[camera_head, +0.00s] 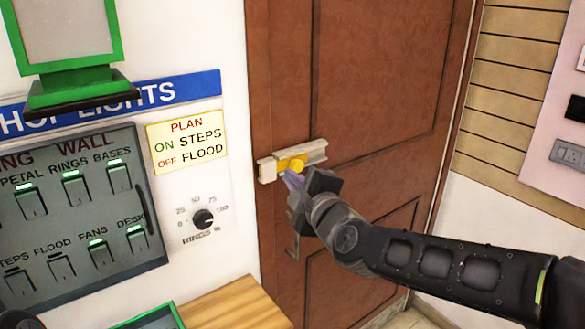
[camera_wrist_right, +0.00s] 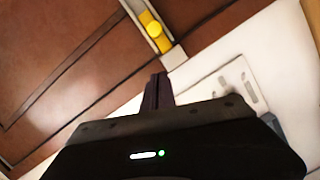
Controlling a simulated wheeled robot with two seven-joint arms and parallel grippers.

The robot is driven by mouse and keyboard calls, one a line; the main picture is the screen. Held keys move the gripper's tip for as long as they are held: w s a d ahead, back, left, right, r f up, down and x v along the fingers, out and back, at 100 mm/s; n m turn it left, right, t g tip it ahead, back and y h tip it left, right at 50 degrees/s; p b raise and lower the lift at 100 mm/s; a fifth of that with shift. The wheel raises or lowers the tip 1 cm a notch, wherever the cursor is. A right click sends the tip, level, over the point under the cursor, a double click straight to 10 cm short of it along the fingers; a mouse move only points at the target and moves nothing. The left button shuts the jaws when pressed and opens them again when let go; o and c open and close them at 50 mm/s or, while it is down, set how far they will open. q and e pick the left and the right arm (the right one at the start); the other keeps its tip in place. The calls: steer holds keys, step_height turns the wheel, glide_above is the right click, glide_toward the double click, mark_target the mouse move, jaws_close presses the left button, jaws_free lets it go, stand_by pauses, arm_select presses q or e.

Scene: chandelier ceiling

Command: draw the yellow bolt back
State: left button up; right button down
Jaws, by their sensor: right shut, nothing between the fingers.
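The yellow bolt (camera_head: 290,165) sits in a pale bracket (camera_head: 314,151) on the brown door (camera_head: 370,75), near its left edge. Its round yellow knob (camera_head: 297,166) faces me. My right gripper (camera_head: 291,180) is shut and empty, with its fingertips just below and left of the knob. In the right wrist view the yellow bolt (camera_wrist_right: 154,32) shows in its bracket, above the shut fingers (camera_wrist_right: 157,90), with a gap between them. Whether the fingertips touch the knob in the head view I cannot tell.
A switch panel (camera_head: 72,215) and a dial (camera_head: 203,218) are on the white wall left of the door. A wooden surface (camera_head: 235,308) lies below. Wall sockets (camera_head: 568,152) are at the far right. The door face above the bolt is clear.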

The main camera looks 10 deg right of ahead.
glide_toward(285, 160)
steer(key=w+a, duration=0.2)
steer(key=w+a+r, duration=0.1)
steer(key=w+a, duration=0.1)
steer(key=shift+a, duration=0.15)
steer(key=shift+w+d+f+b, duration=0.2)
steer(key=shift+d+f, duration=0.05)
steer(key=shift+d, duration=0.3)
steer(key=shift+w+d+f+b, duration=0.15)
steer(key=shift+w+d+f, duration=0.05)
steer(key=shift+d, duration=0.4)
steer(key=shift+w+d+f+b, duration=0.15)
steer(key=shift+d+f+b, duration=0.1)
steer(key=shift+d, duration=0.3)
steer(key=shift+d, duration=0.1)
